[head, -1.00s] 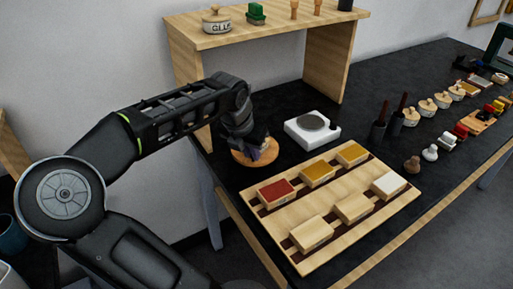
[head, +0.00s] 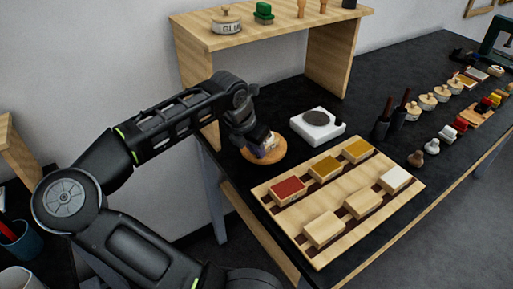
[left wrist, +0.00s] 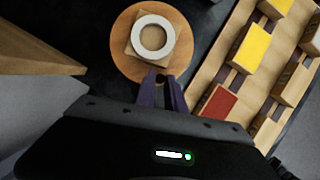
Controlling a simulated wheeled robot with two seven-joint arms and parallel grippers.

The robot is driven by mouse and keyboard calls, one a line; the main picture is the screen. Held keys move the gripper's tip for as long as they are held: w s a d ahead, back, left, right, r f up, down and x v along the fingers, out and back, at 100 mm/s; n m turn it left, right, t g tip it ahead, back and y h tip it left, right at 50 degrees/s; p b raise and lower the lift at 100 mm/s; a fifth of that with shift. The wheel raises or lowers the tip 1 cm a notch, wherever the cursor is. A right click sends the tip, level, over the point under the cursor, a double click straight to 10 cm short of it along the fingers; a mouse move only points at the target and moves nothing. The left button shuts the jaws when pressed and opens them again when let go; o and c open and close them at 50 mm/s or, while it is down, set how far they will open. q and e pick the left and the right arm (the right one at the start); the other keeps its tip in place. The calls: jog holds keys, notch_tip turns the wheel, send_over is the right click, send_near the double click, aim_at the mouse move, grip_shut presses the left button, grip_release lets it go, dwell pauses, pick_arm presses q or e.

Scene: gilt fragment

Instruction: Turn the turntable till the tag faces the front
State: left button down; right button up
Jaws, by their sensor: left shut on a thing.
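The turntable (head: 279,155) is a round wooden disc on the black table, at the left end below the shelf. In the left wrist view its disc (left wrist: 122,48) carries a square wooden piece (left wrist: 133,53) with a white ring (left wrist: 139,36) on top. My left gripper (head: 263,149) is down over the disc, its dark purple fingers (left wrist: 162,82) close together at the disc's near edge. It is shut on a part of the turntable; the fingers hide exactly what lies between them. I cannot make out the tag. My right gripper is not in view.
A wooden board (head: 337,226) with red, yellow, white and plain blocks lies close to the turntable. A white device with a grey disc (head: 318,124) stands behind it. The wooden shelf (head: 195,85) rises behind. Two dark upright tools (head: 390,122) stand further right.

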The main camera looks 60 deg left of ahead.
pick_arm(q)
jog(key=c, duration=1.4)
grip_release()
jog(key=shift+r, duration=0.1)
jog(key=p+v, duration=0.2)
jog(key=v, duration=0.5)
jog(key=shift+s+r, duration=0.15)
jog(key=shift+r, duration=0.15)
